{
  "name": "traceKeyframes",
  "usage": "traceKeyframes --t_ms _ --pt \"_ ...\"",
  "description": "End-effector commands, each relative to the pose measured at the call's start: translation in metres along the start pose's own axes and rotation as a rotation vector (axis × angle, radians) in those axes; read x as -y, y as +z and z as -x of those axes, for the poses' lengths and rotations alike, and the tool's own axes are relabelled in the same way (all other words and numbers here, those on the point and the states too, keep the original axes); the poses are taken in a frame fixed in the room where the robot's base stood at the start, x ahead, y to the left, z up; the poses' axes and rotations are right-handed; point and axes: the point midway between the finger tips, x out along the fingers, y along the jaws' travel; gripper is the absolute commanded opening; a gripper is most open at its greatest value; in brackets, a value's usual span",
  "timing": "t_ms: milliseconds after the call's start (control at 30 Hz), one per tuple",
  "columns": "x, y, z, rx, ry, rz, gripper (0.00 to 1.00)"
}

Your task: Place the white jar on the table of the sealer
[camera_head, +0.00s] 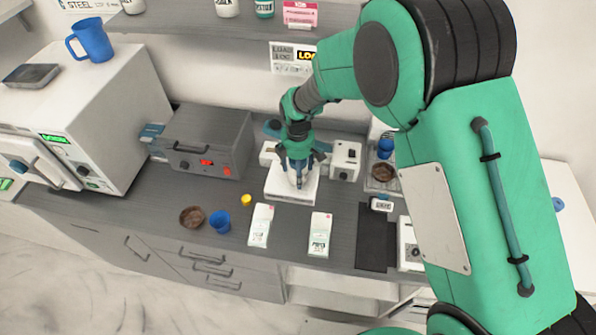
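My gripper (298,171) points straight down over a white machine with a flat white table (287,196) at the back middle of the counter; this looks like the sealer. Its fingertips are at or just above that table. Something pale shows around the fingers, but I cannot tell whether it is a white jar or the machine behind. Whether the fingers are open or shut is too small to see. A white jar (227,8) stands on the wall shelf at the top, cut by the frame edge, and another white container (132,6) stands to its left.
A grey box device (208,140) with a red display stands left of the sealer. Two white packets (261,225), (320,234), a blue cup (220,222), a brown bowl (192,217) and a yellow cap (246,199) lie in front. A dark mat (374,240) lies right.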

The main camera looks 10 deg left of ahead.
Motion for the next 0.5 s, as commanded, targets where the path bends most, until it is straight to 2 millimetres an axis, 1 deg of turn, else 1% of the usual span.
traceKeyframes --t_ms 167,267,367,500 --pt "-0.001 0.0 0.01 -0.001 0.002 0.0 0.67" --pt "-0.001 0.0 0.02 -0.001 0.003 0.0 0.67" --pt "-0.001 0.0 0.034 -0.001 0.003 0.0 0.67" --pt "-0.001 0.0 0.057 -0.001 0.004 0.0 0.67"
